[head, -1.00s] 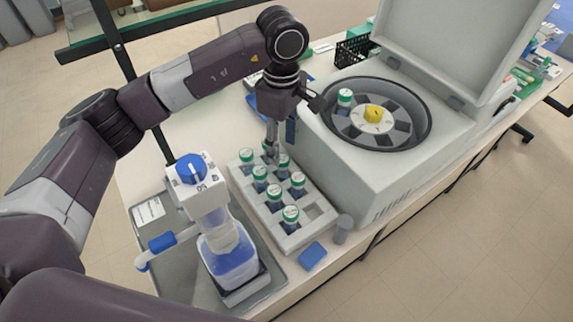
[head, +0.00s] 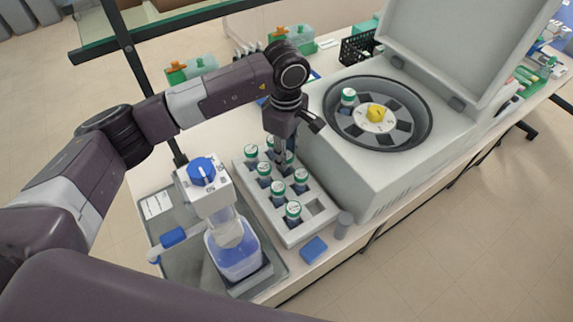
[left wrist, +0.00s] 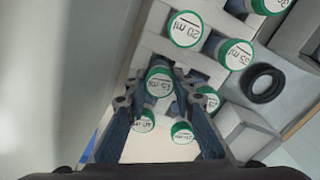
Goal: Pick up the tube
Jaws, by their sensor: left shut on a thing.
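Several tubes with green-rimmed white caps stand in a light grey rack (head: 292,238) in the head view. My left gripper (head: 283,160) points down at the far part of the rack. It is shut on a tube (head: 290,156), mostly hidden behind the fingers there. In the left wrist view the held tube's cap (left wrist: 159,82), marked 15 ml, lies between the fingers of my left gripper (left wrist: 160,88). Whether its bottom is clear of its rack hole I cannot tell. My right gripper is not in view.
A centrifuge (head: 345,178) with its lid up stands right of the rack, one capped tube (head: 348,96) in its rotor. A blue-knobbed dispenser bottle (head: 236,258) on a grey tray (head: 180,272) is close on the left. A blue block (head: 314,249) lies at the table's front.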

